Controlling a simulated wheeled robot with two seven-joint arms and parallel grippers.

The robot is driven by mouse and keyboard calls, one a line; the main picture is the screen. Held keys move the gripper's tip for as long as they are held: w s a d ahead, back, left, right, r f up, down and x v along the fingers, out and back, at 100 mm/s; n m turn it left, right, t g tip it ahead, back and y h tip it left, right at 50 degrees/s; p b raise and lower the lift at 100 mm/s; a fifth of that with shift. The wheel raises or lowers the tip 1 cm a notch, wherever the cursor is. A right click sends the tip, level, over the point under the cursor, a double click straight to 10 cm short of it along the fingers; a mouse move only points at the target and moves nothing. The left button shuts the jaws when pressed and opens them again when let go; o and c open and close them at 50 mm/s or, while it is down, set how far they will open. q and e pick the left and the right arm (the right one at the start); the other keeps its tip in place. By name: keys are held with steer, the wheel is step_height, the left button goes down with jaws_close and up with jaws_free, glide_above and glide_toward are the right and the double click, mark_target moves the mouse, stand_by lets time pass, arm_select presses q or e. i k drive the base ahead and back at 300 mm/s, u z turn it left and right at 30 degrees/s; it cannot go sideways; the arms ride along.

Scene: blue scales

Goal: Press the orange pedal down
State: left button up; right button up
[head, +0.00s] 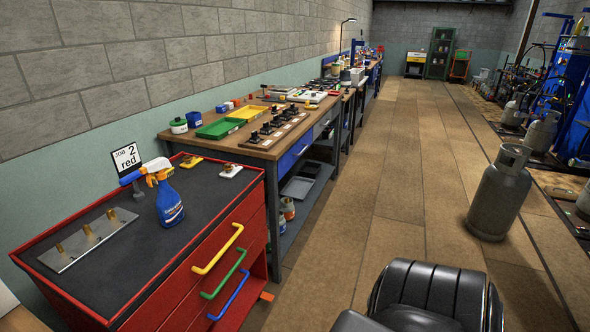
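A small orange pedal (267,296) shows low at the right foot of the red drawer cabinet (190,290), close to the floor. Only a small part of it is visible, and I cannot tell how far it is pressed. The cabinet has a yellow, a green and a blue drawer handle on its front, and all its drawers look shut. Neither of my grippers is in view.
A spray bottle (169,203), a metal plate with brass pegs (88,239) and a sign reading "JOB 2 red" (126,160) stand on the cabinet. A gas cylinder (500,195) stands beyond. Floor between is clear.

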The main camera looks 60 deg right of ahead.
mark_target(264, 296)
steer(key=z, duration=1.5)
